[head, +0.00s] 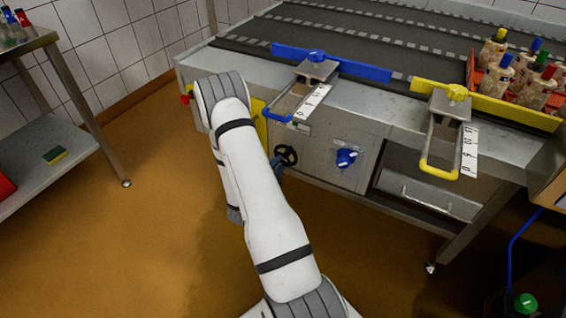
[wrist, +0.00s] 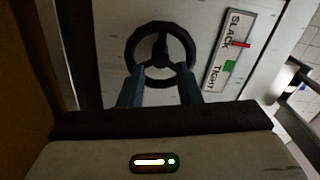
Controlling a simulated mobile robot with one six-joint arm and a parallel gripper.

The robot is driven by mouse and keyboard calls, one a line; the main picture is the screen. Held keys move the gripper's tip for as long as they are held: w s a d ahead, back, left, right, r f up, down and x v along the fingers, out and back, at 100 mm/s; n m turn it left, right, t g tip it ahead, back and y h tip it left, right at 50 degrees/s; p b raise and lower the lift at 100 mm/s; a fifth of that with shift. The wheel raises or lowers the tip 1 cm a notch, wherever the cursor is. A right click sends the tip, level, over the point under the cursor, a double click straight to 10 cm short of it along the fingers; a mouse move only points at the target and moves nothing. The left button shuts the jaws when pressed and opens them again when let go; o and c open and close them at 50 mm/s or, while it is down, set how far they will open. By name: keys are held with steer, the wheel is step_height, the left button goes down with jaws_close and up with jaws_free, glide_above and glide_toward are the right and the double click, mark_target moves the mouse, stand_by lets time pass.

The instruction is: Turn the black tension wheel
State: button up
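The black tension wheel (head: 292,153) is on the grey front panel of the machine, beside my arm in the head view. In the wrist view the wheel (wrist: 161,28) shows its round rim, hub and spokes. My gripper (wrist: 162,74) has its two dark blue fingers apart, with the tips overlapping the wheel's lower rim in the picture. I cannot tell whether they touch it. Nothing is gripped between them. A plate lettered SLACK and what reads like Tight (wrist: 232,45) is right of the wheel, with a red mark near its middle and a green patch nearer Tight.
A blue knob (head: 346,158) is right of the wheel, on the same panel. Blue (head: 281,117) and yellow (head: 438,170) handles jut out above. A drawer (head: 428,194) is farther right. A steel table (head: 45,150) stands left, with open floor between.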

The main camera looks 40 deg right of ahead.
mark_target(286, 157)
steer(key=x, duration=0.4)
steer(key=shift+s+b, duration=0.15)
steer(key=shift+b, duration=0.2)
